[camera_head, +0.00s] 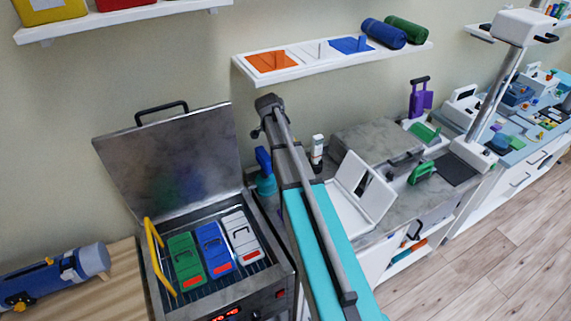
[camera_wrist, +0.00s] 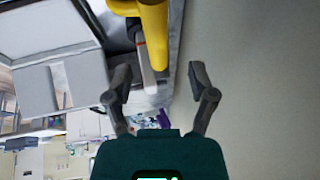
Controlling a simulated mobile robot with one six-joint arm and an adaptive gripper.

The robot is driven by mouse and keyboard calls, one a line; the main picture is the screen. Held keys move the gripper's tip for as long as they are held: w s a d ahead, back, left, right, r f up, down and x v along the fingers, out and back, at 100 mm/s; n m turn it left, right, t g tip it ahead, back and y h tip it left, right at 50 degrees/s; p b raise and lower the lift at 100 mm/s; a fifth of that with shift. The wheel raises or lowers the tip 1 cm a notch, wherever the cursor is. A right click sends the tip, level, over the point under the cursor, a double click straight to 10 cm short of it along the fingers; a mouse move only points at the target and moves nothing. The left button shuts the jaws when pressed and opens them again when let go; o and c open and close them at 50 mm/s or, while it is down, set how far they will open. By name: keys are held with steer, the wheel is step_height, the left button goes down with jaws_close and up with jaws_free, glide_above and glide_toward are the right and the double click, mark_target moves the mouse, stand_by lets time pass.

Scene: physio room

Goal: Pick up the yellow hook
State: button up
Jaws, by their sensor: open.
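The yellow hook (camera_head: 153,254) is a long, thin, bent bar at the left rim of the open metal tank in the head view. Its upper end curves over and its lower end reaches toward the tank's front. In the wrist view my gripper (camera_wrist: 158,82) is open, with nothing between its two dark fingers. A thick yellow piece (camera_wrist: 153,28) is cut off by the top edge there, just beyond the fingertips. I cannot tell whether it is the hook.
The metal tank (camera_head: 222,297) holds a green pack (camera_head: 184,260), a blue pack (camera_head: 214,248) and a white pack (camera_head: 240,235). Its lid (camera_head: 165,150) stands open behind. A blue-grey cylinder (camera_head: 50,276) lies left on wood. A shelf (camera_head: 300,71) hangs above.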

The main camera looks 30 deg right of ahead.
stand_by(0.3)
steer(key=shift+b+x, duration=2.4)
steer(key=shift+x, duration=0.2)
steer(key=shift+s, duration=0.15)
jaws_close()
